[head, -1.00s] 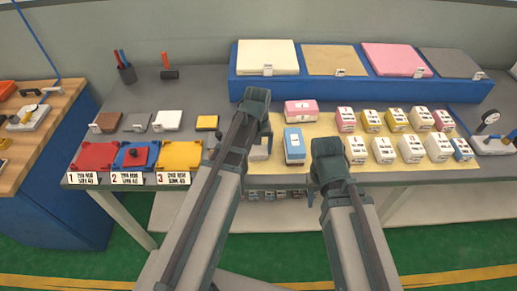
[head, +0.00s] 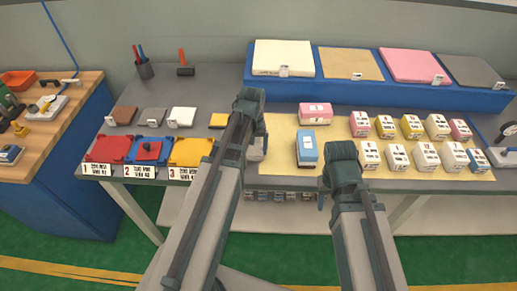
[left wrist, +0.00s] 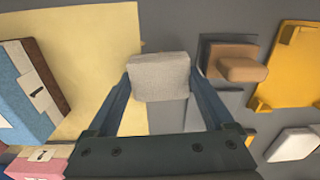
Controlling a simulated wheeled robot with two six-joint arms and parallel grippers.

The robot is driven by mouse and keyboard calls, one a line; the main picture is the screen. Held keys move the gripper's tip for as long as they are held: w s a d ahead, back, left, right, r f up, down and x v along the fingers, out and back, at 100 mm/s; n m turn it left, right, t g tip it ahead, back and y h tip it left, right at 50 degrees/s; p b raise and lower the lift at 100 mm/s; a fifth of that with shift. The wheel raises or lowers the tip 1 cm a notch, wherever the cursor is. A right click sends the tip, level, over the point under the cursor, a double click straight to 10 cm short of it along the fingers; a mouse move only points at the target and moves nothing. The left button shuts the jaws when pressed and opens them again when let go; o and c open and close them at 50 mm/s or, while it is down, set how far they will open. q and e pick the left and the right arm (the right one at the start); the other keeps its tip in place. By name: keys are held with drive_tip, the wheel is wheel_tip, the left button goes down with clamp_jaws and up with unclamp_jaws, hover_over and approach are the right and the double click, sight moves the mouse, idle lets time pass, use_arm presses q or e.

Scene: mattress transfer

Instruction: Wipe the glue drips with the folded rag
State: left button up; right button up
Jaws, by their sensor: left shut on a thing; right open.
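My left gripper (left wrist: 160,92) is shut on a light grey, cloth-textured block (left wrist: 160,77), which looks like the folded rag. In the head view a piece of this block (head: 257,149) shows beside my left arm, at the left edge of the tan sheet (head: 282,125); the left fingers are hidden there. I cannot tell whether the block touches the table. My right gripper (head: 322,198) is mostly hidden by its own arm at the table's front edge, and looks empty. I cannot make out any glue drips.
Red (head: 106,149), blue (head: 133,155) and yellow (head: 190,151) trays stand at the left front. A yellow block (head: 219,120) lies behind them. A blue-topped box (head: 307,148), a pink box (head: 315,113) and several labelled boxes stand on the tan sheet. A blue rack (head: 370,92) lines the back.

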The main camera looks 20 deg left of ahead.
sight(270, 156)
use_arm(q)
drive_tip(key=shift+s+a, duration=0.25)
drive_tip(key=shift+a, duration=0.45)
drive_tip(key=shift+r, duration=0.1)
drive_tip(key=shift+w+d, duration=0.3)
drive_tip(key=shift+d, duration=0.6)
drive_tip(key=shift+w+d, duration=0.25)
drive_tip(key=shift+d, duration=0.6)
drive_tip(key=shift+d, duration=0.15)
drive_tip(key=shift+w+d, duration=0.25)
drive_tip(key=shift+d, duration=0.65)
drive_tip(key=shift+w+d, duration=0.25)
drive_tip(key=shift+d, duration=0.6)
